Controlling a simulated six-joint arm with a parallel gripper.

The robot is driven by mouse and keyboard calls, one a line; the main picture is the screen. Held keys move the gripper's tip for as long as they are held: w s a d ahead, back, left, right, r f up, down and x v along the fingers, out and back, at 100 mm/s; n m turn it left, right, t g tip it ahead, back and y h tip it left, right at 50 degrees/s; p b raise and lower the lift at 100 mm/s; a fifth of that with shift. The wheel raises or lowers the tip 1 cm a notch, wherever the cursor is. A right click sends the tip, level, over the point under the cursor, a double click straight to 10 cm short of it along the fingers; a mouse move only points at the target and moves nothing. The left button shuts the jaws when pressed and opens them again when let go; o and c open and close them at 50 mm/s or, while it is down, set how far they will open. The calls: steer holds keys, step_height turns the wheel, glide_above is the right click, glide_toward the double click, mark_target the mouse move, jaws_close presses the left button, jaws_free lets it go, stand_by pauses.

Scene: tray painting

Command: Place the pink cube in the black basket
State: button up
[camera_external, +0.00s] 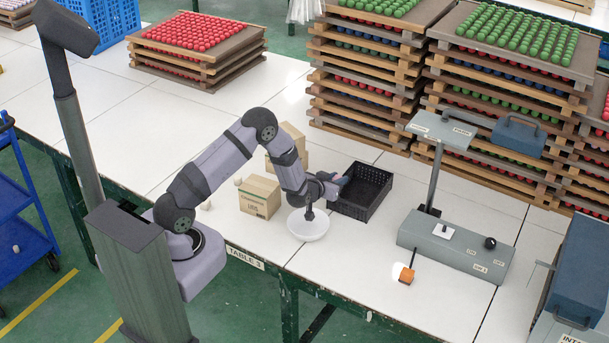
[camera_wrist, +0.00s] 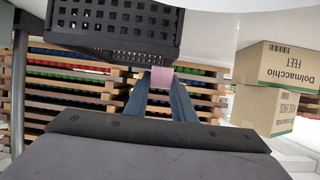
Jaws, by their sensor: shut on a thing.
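The pink cube (camera_wrist: 161,77) is held between the fingertips of my gripper (camera_wrist: 160,84) in the wrist view. My gripper (camera_external: 343,182) also shows in the external view, reaching roughly sideways to the right at the left side of the black basket (camera_external: 377,187). The cube is too small to make out clearly there. The basket has perforated walls and stands on the white table; it also shows at the top of the wrist view (camera_wrist: 116,28), which looks upside down. I cannot tell whether the cube is over the basket's opening or still at its rim.
A white bowl (camera_external: 308,226) stands below my wrist. Cardboard boxes (camera_external: 260,197) stand left of the basket. Stacked wooden trays (camera_external: 365,75) of coloured balls rise behind it. A grey device (camera_external: 455,247) and a small orange item (camera_external: 406,275) are to the right.

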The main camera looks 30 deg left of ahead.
steer(key=o, duration=1)
steer(key=shift+r, duration=0.15)
steer(key=shift+r+p, duration=0.6)
steer(key=shift+p, duration=0.2)
steer(key=shift+s, duration=0.35)
steer(key=b+v, duration=0.2)
steer(key=v, duration=0.9)
steer(key=shift+s+r, duration=0.1)
